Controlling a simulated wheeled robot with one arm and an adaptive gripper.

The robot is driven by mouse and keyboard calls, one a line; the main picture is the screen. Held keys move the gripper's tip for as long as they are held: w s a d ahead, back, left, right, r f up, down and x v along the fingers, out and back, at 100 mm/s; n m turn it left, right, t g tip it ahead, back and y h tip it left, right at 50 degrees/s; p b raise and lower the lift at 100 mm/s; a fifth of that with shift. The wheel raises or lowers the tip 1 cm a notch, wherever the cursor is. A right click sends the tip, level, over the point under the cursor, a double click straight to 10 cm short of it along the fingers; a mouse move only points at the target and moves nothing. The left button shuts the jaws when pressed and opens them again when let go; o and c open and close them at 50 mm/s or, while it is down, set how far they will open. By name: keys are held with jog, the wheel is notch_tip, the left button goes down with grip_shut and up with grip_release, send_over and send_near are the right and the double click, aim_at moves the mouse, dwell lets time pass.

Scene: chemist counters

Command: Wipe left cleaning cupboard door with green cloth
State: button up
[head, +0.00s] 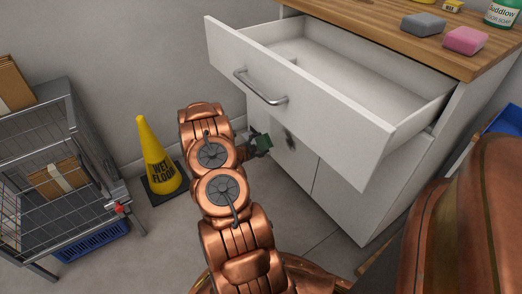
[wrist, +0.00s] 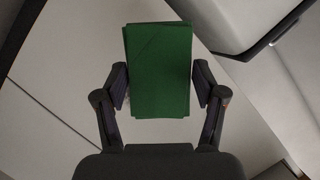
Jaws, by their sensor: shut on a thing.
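The white left cupboard door (head: 295,165) is below an open drawer, left of a vertical seam, and looks shut. A dark smudge (head: 290,138) shows on its upper part. My gripper (head: 257,146) is in front of this door, just left of the smudge in the head view. It is shut on a folded green cloth (head: 263,142). In the wrist view the green cloth (wrist: 158,65) stands flat between both fingers and sticks out past their tips. I cannot tell whether the cloth touches the door.
The open white drawer (head: 325,115), with a metal handle (head: 262,90), juts out above my gripper. A yellow wet-floor cone (head: 158,160) and a wire cart (head: 60,170) stand to the left. Soaps, including a pink bar (head: 465,40), lie on the wooden counter (head: 395,35).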

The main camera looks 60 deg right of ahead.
aim_at(296, 148)
jog(key=shift+s+d+f, duration=0.1)
jog(key=shift+s+d, duration=0.15)
jog(key=shift+s, duration=0.25)
jog(key=shift+s+d+b, duration=0.2)
jog(key=shift+s+d, duration=0.25)
jog(key=shift+d, duration=0.35)
jog(key=shift+s+d+b, duration=0.2)
jog(key=shift+s+d, duration=0.2)
jog(key=shift+d, duration=0.35)
jog(key=shift+s+d+b, duration=0.2)
jog(key=shift+s+d, duration=0.25)
jog(key=shift+d, duration=0.35)
jog(key=shift+s+d, duration=0.45)
jog(key=shift+d, duration=0.4)
jog(key=shift+s+a, duration=0.5)
jog(key=shift+s, duration=0.25)
jog(key=shift+s+a, duration=0.45)
jog(key=shift+s, duration=0.3)
jog(key=shift+s+a, duration=0.35)
jog(key=shift+s, duration=0.35)
jog(key=shift+s+a, duration=0.3)
jog(key=shift+s, duration=0.4)
jog(key=shift+s+a, duration=0.55)
jog(key=shift+s, duration=0.35)
jog(key=shift+s+a, duration=0.5)
jog(key=shift+s, duration=0.4)
jog(key=shift+p, duration=0.3)
jog(key=shift+w, duration=0.15)
